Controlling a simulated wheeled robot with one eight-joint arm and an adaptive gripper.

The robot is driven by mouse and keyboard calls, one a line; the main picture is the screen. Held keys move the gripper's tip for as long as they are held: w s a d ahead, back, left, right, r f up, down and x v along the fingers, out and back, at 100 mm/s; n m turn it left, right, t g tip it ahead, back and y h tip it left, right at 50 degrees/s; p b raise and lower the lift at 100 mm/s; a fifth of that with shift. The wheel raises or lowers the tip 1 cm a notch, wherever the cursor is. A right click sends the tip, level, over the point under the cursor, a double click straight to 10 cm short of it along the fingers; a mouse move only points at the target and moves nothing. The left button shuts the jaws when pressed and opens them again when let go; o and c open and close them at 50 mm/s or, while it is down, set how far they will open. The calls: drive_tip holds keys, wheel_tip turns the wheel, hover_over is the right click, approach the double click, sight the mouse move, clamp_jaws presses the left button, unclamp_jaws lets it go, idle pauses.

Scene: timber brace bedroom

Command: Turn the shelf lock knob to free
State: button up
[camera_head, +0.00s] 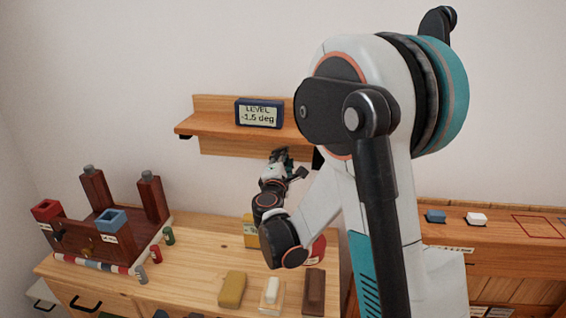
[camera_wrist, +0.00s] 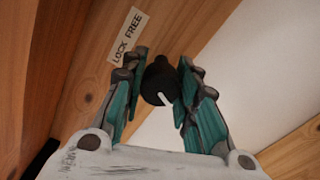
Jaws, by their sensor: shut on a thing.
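The shelf lock knob (camera_wrist: 157,76) is black and round with a white pointer mark, under the wooden shelf (camera_head: 222,124). A white label (camera_wrist: 128,34) reading "LOCK FREE" is stuck on the wood beside it. My gripper (camera_wrist: 162,61) has its teal-padded fingers on both sides of the knob and is shut on it. The pointer mark faces down and slightly right in the wrist view. In the head view my gripper (camera_head: 280,154) reaches the shelf's underside, and the knob is hidden there.
A display (camera_head: 259,113) on the shelf reads "LEVEL -1.5 deg". My arm covers the shelf's right part.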

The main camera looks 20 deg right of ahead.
drive_tip(key=shift+m, duration=1.6)
drive_tip(key=o, duration=1.1)
drive_tip(key=shift+s+a, duration=0.1)
drive_tip(key=v, duration=1.1)
drive_tip(key=shift+s+a, duration=0.25)
drive_tip(key=shift+s, duration=0.1)
